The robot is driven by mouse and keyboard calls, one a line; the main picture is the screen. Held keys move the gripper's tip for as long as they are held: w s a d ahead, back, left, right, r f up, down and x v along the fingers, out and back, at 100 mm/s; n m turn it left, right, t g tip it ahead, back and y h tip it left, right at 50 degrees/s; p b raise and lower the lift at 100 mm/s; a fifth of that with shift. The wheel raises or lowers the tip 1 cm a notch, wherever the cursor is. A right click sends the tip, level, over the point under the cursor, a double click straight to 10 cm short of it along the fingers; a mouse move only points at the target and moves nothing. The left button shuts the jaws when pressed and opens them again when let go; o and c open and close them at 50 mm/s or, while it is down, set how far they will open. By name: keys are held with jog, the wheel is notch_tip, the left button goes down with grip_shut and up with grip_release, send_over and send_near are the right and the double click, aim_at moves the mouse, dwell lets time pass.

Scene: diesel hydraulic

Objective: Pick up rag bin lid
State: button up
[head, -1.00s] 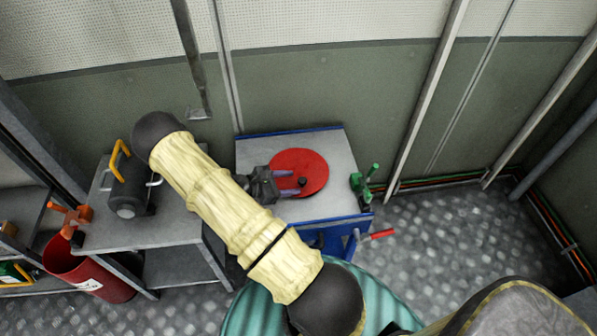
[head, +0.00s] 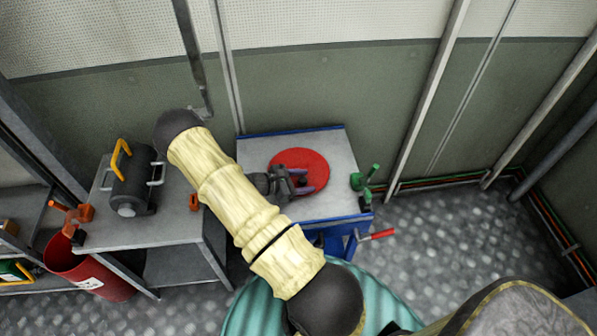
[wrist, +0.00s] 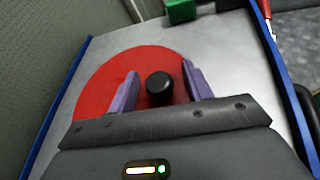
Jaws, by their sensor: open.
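The rag bin lid is a round red disc (head: 313,166) lying flat on a grey worktop with blue edges. In the wrist view the red lid (wrist: 95,83) has a black knob (wrist: 159,88) near its middle. My gripper (head: 297,182) is over the lid's near part in the head view. In the wrist view my gripper (wrist: 159,80) is open, with one purple finger on each side of the knob and a gap on both sides. In the head view the gripper hides the knob and part of the lid.
The grey worktop (head: 265,149) has a green vise-like tool (head: 368,180) at its right and a red-handled lever (head: 378,235) at its front. A grey bench (head: 170,226) with a dark cylindrical device (head: 131,183) stands left. A red bin (head: 90,270) stands further left.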

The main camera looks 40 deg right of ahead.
grip_shut()
notch_tip(320, 180, up, 10)
jog(key=shift+r+p, duration=0.1)
jog(key=shift+p, duration=0.35)
